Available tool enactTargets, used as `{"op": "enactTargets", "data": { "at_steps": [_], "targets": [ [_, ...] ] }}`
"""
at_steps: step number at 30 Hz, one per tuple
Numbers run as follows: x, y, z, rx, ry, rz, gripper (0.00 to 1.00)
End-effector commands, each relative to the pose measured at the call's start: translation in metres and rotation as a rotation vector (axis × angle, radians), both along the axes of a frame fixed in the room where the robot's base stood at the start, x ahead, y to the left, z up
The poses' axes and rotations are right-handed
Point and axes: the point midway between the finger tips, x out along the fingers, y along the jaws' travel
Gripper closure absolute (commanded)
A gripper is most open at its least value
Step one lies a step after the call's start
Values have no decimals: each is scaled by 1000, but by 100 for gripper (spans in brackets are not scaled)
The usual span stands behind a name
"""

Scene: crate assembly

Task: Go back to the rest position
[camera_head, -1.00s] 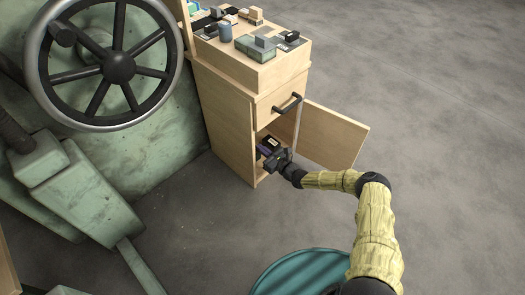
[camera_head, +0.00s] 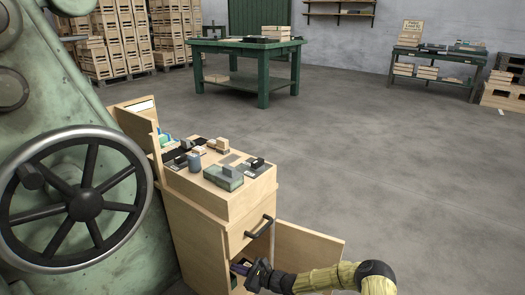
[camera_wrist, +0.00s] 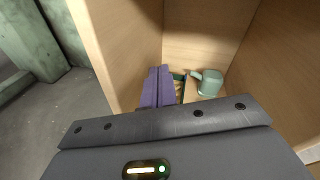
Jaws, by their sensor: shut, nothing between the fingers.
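My gripper (camera_head: 243,268) is low at the open compartment of the wooden cabinet (camera_head: 200,240). In the wrist view, its two purple fingers (camera_wrist: 158,72) lie side by side, shut, with nothing seen between them. The fingers point into the compartment. My yellow arm reaches in from the lower right in the head view. A pale green mug-like thing (camera_wrist: 209,84) stands inside, to the right of the fingers and apart from them. A small dark and yellowish thing (camera_wrist: 180,88) shows just beside the fingers, partly hidden.
The cabinet door (camera_head: 306,256) hangs open to the right, near my arm. A drawer handle (camera_head: 260,227) sticks out above. Several small parts, including a green block (camera_head: 223,178), lie on top. A large machine handwheel (camera_head: 85,205) stands left. The floor right is clear.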

Motion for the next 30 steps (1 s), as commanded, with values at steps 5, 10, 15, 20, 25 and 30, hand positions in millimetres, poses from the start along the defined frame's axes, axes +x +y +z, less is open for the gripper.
{"op": "enactTargets", "data": {
  "at_steps": [5,10,15,20,25,30],
  "targets": [
    [-23,-7,34,-168,-96,138,100],
    [-50,-11,63,-310,-178,275,100],
    [-80,-19,92,-456,-264,431,100],
    [-110,-36,123,-615,-353,589,100],
    [-139,-64,160,-794,-443,745,100],
    [-165,-98,201,-967,-522,878,100]
  ]
}}
